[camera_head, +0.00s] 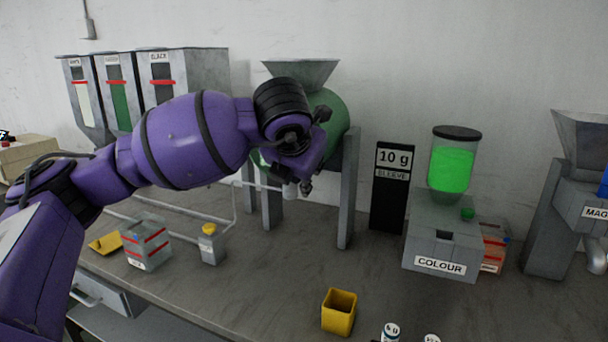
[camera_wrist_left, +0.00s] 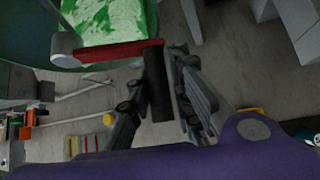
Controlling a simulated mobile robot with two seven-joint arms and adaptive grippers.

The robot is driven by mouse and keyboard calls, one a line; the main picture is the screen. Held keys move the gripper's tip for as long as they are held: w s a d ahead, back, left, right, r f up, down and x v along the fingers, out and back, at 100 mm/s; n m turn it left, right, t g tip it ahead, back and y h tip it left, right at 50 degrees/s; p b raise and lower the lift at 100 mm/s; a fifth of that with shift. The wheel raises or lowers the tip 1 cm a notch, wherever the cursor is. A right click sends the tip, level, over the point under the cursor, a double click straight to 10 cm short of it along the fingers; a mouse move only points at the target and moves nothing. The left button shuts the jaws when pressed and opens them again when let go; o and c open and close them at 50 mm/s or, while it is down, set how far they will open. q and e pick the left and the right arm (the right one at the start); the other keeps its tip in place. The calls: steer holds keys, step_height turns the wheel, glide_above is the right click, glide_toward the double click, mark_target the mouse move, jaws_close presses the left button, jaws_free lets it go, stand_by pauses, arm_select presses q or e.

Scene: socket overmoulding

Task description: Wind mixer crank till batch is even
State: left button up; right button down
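The mixer is a green drum (camera_head: 329,105) on grey legs with a grey hopper (camera_head: 301,70) on top, partly hidden behind my left arm in the head view. In the left wrist view its window (camera_wrist_left: 110,20) shows a green batch with pale streaks, not one even colour. A red crank arm (camera_wrist_left: 118,50) runs from a pale hub (camera_wrist_left: 66,48) to a dark cylindrical handle (camera_wrist_left: 159,88). My left gripper (camera_wrist_left: 160,90) has one finger on each side of this handle and appears shut on it. It also shows in the head view (camera_head: 299,188), in front of the drum. My right gripper is not in view.
To the right stand a black "10 g sleeve" sign (camera_head: 389,195) and a COLOUR unit (camera_head: 440,245) with a green-filled jar. A yellow cup (camera_head: 339,312) stands near the bench front. A clear box (camera_head: 147,245) and small grey unit (camera_head: 211,245) stand left below my arm.

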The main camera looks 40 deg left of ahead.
arm_select(q)
steer(key=o, duration=0.4)
steer(key=shift+a, duration=0.35)
steer(key=shift+d, duration=0.1)
steer(key=shift+r, duration=0.1)
steer(key=shift+s+d+r, duration=0.15)
steer(key=shift+d+r, duration=0.05)
steer(key=v, duration=1.1)
steer(key=shift+s+r, duration=0.1)
steer(key=shift+s, duration=0.15)
steer(key=shift+c, duration=0.2)
